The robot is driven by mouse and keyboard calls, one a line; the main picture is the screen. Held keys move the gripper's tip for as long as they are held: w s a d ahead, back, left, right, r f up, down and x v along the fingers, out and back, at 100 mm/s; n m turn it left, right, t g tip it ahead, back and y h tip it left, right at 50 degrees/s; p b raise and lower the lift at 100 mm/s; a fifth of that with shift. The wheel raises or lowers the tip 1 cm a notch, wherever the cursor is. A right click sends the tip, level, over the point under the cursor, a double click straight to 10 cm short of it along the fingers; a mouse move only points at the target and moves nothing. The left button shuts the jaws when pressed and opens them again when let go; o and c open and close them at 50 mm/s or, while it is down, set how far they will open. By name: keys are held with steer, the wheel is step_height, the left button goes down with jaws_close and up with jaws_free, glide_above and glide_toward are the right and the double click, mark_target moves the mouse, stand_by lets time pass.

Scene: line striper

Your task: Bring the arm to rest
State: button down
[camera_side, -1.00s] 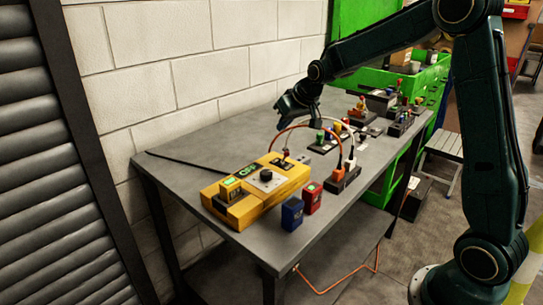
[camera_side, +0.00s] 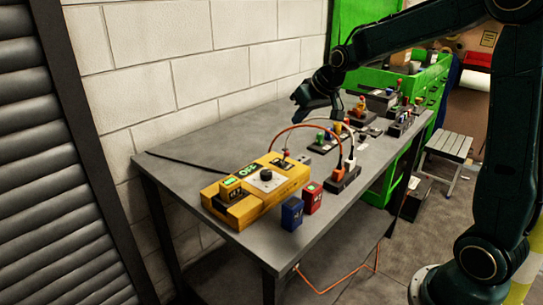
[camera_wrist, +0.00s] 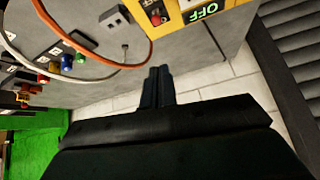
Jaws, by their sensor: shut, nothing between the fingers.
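My gripper (camera_side: 303,104) is in the air above the far edge of the grey table (camera_side: 190,150), near the white block wall. In the wrist view my gripper (camera_wrist: 158,72) shows its two dark fingers together with nothing between them. It touches nothing that I can see. My arm reaches in from the right of the side view. A yellow control box (camera_side: 262,187) with green labels and a dark knob lies on the table to the left of and below the gripper. In the wrist view, part of the yellow box (camera_wrist: 187,17) shows an OFF label.
A blue block (camera_side: 292,213) and a red block (camera_side: 312,198) stand at the table's front edge. An orange cable (camera_side: 300,126) arches from the box to a dark socket strip (camera_side: 343,179). Several small coloured parts sit farther back. A grey stool (camera_side: 448,147) stands at right.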

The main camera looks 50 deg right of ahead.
steer(key=shift+s, duration=0.1)
steer(key=s+a+r+n, duration=0.1)
steer(key=s+a+r, duration=0.1)
steer(key=s+a, duration=0.35)
steer(key=s+a+r, duration=0.3)
steer(key=s, duration=0.5)
steer(key=s+a+f+n+g, duration=0.1)
steer(key=s+a+f, duration=0.1)
steer(key=s, duration=1.3)
steer(key=shift+s+a+f+g+y, duration=0.3)
steer(key=shift+a+y, duration=0.1)
steer(key=shift+a, duration=0.3)
